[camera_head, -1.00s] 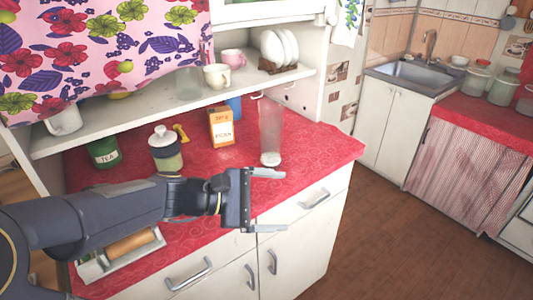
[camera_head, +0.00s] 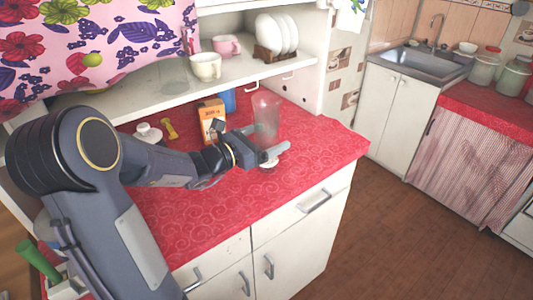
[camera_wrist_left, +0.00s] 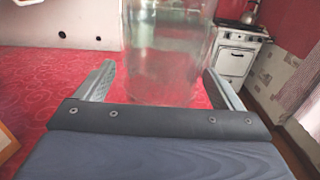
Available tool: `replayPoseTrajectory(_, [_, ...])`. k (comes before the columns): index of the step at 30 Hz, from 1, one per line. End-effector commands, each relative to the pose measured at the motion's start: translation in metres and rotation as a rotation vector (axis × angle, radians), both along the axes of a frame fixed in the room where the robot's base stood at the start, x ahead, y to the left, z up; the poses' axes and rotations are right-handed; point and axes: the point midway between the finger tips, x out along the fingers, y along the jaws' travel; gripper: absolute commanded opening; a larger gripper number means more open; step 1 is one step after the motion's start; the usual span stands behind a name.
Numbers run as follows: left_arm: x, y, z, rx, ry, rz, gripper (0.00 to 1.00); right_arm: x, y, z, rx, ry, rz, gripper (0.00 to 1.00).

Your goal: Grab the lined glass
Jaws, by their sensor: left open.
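A tall clear glass (camera_head: 265,112) stands upright on the red counter (camera_head: 210,222), near its right end. My left gripper (camera_head: 268,144) is open just in front of the glass and hides part of its lower half in the head view. In the left wrist view the glass (camera_wrist_left: 168,45) stands large between the two spread fingers of my gripper (camera_wrist_left: 158,70), with gaps at both sides. I cannot make out lines on it. Another clear glass (camera_head: 173,78) stands on the shelf above. My right gripper is not in view.
An orange-and-white box (camera_head: 211,115) and a blue item (camera_head: 229,101) stand behind and left of the glass. A lidded jar (camera_head: 149,133) is partly hidden by my arm. The shelf (camera_head: 130,107) with cups overhangs the back. The front right counter is clear.

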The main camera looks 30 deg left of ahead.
Motion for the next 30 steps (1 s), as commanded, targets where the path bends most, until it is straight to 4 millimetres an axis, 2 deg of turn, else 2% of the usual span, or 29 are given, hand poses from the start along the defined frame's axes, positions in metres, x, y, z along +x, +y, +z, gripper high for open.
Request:
replayPoseTrajectory(4, [0.016, -0.006, 0.001, 0.001, -0.001, -0.001, 0.89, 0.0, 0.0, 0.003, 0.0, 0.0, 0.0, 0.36])
replayPoseTrajectory(12, [0.018, -0.007, 0.001, 0.001, -0.002, 0.0, 0.89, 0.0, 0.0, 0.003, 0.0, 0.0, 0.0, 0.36])
replayPoseTrajectory(27, [0.017, -0.007, 0.001, 0.001, -0.002, 0.0, 0.23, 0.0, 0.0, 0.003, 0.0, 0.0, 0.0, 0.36])
replayPoseTrajectory(30, [0.018, -0.007, 0.003, 0.0, -0.007, -0.001, 0.2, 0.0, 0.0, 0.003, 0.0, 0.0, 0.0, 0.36])
